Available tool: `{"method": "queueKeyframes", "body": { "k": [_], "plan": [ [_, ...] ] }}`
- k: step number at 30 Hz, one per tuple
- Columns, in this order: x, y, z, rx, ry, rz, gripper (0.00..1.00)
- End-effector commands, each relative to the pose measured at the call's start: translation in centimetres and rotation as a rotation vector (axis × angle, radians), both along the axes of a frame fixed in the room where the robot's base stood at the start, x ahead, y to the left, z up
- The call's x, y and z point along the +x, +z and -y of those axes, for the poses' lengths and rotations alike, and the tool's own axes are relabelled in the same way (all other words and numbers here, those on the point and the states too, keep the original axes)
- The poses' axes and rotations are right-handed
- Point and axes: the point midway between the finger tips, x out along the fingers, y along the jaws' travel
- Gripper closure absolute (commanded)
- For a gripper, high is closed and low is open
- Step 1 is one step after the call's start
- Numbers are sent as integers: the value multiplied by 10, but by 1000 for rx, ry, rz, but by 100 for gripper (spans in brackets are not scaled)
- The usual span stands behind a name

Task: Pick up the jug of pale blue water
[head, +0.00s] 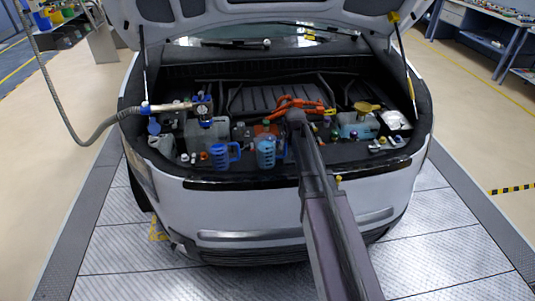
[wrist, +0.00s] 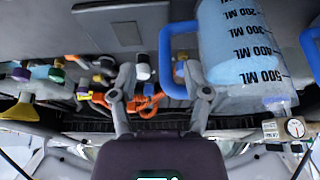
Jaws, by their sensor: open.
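The jug of pale blue water (head: 266,152) stands at the front of the open engine bay, with black ML marks and a blue handle on its right side. In the wrist view the jug (wrist: 238,45) fills the upper right, and its blue handle (wrist: 166,60) shows between my two fingers, nearer the right one. My gripper (wrist: 160,80) is open and empty. In the head view my gripper (head: 294,116) is above and to the right of the jug; its fingers are hard to make out there. Whether a finger touches the handle I cannot tell.
A second jug, darker blue (head: 221,156), stands close to the left. Orange cables (head: 300,103) lie behind my gripper. A hose with a blue fitting (head: 165,107) enters from the left. A yellow funnel (head: 367,106) sits on a reservoir at right. The raised hood is above.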

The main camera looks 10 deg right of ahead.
Motion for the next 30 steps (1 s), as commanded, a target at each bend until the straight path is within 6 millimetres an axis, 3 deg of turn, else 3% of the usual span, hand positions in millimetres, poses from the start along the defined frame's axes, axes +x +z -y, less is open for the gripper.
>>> {"method": "queueKeyframes", "body": {
  "k": [11, 30],
  "plan": [
    [2, -3, -1, 0, 1, 0, 38],
    [22, -45, -8, 0, 1, 0, 38]
  ]
}}
